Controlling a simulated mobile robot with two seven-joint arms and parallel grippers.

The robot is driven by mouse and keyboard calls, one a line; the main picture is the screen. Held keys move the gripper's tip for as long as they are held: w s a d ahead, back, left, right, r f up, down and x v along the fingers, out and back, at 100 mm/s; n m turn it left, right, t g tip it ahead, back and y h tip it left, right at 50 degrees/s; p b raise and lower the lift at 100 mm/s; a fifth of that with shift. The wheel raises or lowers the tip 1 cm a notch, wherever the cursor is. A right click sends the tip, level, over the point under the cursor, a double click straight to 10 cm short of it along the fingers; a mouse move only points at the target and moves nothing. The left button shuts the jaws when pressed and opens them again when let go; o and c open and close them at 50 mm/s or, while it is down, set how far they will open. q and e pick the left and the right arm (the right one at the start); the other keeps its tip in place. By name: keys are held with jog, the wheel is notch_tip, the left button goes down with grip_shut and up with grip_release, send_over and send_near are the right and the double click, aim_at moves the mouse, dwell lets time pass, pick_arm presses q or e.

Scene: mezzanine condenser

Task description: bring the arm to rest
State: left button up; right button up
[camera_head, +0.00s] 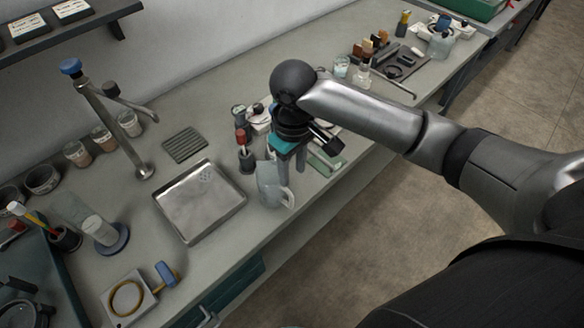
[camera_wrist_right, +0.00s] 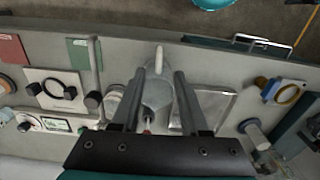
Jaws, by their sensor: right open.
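My right arm reaches in from the right in the head view, and its gripper (camera_head: 292,166) points down over the front part of the counter. In the right wrist view the two fingers of this gripper (camera_wrist_right: 160,76) are spread apart with nothing held between them. A pale grey jug (camera_head: 268,182) with a handle stands on the counter right beside the fingers. It also shows between and beyond the fingers in the wrist view (camera_wrist_right: 157,97). I cannot tell whether the fingers touch it. My left gripper is in neither view.
A sink basin (camera_head: 200,203) lies left of the jug, with a blue-topped tap (camera_head: 118,120) behind it. A red-topped bottle (camera_head: 245,160) stands close to the jug. Several small items crowd the counter's far right. The floor (camera_head: 400,225) in front of the counter is clear.

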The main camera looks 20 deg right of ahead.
jog(key=s+a+f+t+y, duration=0.2)
jog(key=s+a+f+y, duration=0.15)
jog(key=s+a, duration=0.4)
jog(key=s+d+m+t+h, duration=0.2)
jog(key=s+d+h, duration=0.1)
jog(key=s+d, duration=0.5)
notch_tip(320, 180, down, 29)
jog(key=s+g+b, duration=0.2)
jog(key=b, duration=0.6)
jog(key=s+d+f+b, duration=0.1)
jog(key=s+f+b, duration=0.3)
jog(key=s+f, duration=0.3)
jog(key=s+d+f+g+b, duration=0.1)
jog(key=s+f+b, duration=0.3)
jog(key=f, duration=1.3)
jog(key=s, duration=0.4)
jog(key=shift+s+b, duration=0.25)
jog(key=shift+b, duration=0.1)
jog(key=shift+d+h, duration=0.1)
jog(key=shift+h, duration=0.15)
